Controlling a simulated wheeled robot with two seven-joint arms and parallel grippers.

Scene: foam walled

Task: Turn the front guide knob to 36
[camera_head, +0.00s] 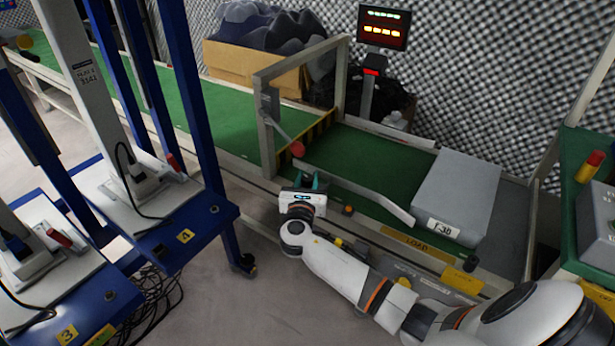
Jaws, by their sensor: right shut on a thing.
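My right gripper (311,182) is at the near edge of the green conveyor (362,158), by the left end of the metal front guide rail (370,193). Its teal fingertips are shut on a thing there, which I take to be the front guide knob. The knob itself is hidden by the fingers and wrist, so its setting cannot be read. My left gripper is not in view.
A grey box (458,190) sits on the belt at the right, near a yellow LOAD label (418,245). A metal frame with a red-ended lever (297,149) stands over the belt. A display (384,27) stands behind. Blue-framed carts (168,228) stand at the left.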

